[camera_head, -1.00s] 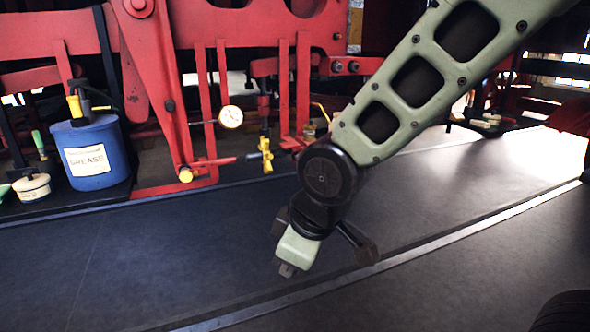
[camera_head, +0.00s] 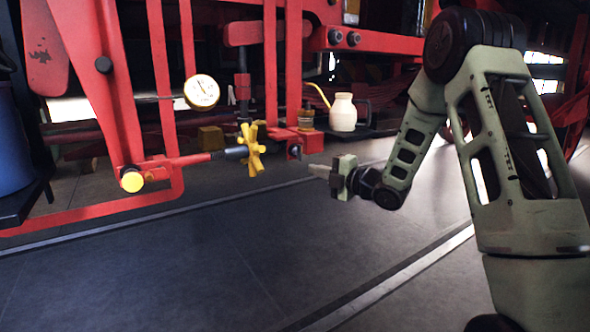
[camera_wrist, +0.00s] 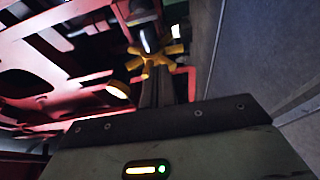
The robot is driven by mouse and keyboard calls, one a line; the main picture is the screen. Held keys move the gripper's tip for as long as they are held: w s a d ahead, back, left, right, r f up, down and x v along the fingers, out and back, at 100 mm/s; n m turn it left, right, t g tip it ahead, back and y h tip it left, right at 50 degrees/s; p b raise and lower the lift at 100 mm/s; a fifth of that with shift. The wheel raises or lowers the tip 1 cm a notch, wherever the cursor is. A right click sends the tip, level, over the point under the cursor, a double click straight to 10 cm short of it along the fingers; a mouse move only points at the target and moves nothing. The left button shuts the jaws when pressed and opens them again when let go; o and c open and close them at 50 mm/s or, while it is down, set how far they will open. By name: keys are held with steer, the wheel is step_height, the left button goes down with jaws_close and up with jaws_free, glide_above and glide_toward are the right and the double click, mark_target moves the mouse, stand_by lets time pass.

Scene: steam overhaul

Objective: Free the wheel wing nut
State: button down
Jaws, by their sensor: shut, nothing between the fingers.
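The wheel wing nut is a yellow star-shaped hand wheel (camera_head: 252,149) on a dark fitting at the end of a red rod, left of the picture's middle in the head view. It also shows at the top middle of the wrist view (camera_wrist: 152,57), beyond my fingers. My gripper (camera_head: 312,169) is to the right of the wheel and slightly lower in the head view, pointing left towards it. A clear gap shows between the fingertips and the wheel. The fingers are shut and hold nothing. In the wrist view they partly overlap the wheel's lower side.
Red frame bars (camera_head: 270,70) stand behind and above the wheel. A round white gauge (camera_head: 202,92) is up and left of it. A cream oil can (camera_head: 343,113) stands on a dark shelf behind my gripper. The dark floor (camera_head: 220,270) in front is clear.

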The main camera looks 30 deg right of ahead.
mark_target(301, 160)
steer(key=shift+w+d+r+b, duration=0.1)
steer(key=shift+w+b, duration=0.05)
steer(key=shift+w, duration=2.2)
steer(key=shift+w+d+b, duration=0.1)
steer(key=shift+w+b, duration=0.05)
steer(key=shift+w, duration=2.15)
steer(key=shift+d+n+g+h+b, duration=0.15)
steer(key=shift+n+g+b, duration=0.05)
steer(key=shift+n+b, duration=0.55)
steer(key=shift+d+n+g+h+b, duration=0.15)
steer(key=shift+n+g+b, duration=0.05)
steer(key=shift+n+b, duration=0.55)
steer(key=shift+d+b, duration=0.15)
steer(key=shift+b, duration=0.3)
